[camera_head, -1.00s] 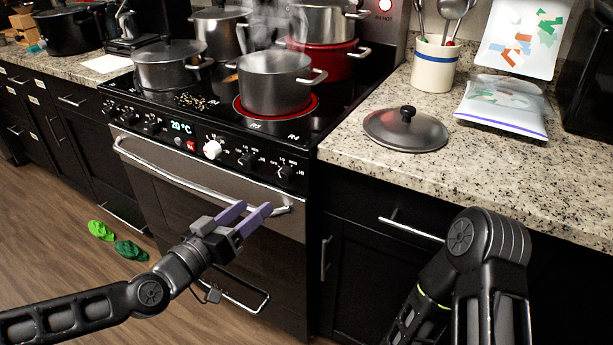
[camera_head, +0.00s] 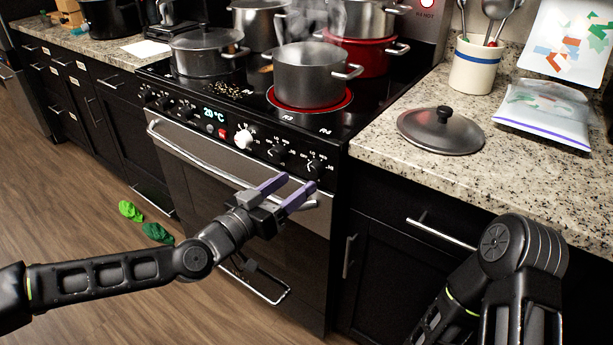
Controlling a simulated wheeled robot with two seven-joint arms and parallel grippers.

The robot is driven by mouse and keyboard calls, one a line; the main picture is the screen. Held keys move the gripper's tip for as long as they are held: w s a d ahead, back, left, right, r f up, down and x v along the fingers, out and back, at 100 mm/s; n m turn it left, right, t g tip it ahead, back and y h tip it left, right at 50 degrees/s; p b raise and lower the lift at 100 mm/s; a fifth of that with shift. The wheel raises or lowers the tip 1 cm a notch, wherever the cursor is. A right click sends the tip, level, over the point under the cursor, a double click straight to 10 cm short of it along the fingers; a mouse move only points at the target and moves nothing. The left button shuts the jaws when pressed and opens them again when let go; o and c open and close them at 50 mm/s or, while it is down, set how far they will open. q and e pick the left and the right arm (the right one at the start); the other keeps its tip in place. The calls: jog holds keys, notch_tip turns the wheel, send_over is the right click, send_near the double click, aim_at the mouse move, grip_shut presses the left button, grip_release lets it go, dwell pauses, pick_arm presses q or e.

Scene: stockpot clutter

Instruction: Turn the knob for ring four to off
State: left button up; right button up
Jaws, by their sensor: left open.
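The stove's front panel (camera_head: 180,108) carries a row of knobs. At its right end are a white knob (camera_head: 243,139), a black knob (camera_head: 277,152) and a rightmost black knob (camera_head: 314,167). My left gripper (camera_head: 290,187), with purple fingers, is open and empty. It is in front of the oven handle, below the two black knobs, and apart from them. My right gripper is out of view; only my right arm shows at lower right.
A steaming pot (camera_head: 308,78) stands on a glowing red ring near the label R3. Other pots, including a red one (camera_head: 372,55), stand behind and left. The oven handle (camera_head: 200,165) juts out below the panel. A lid (camera_head: 440,130) lies on the right counter.

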aim_at(310, 173)
pick_arm(q)
jog(key=x, duration=0.5)
grip_shut()
dwell(0.6)
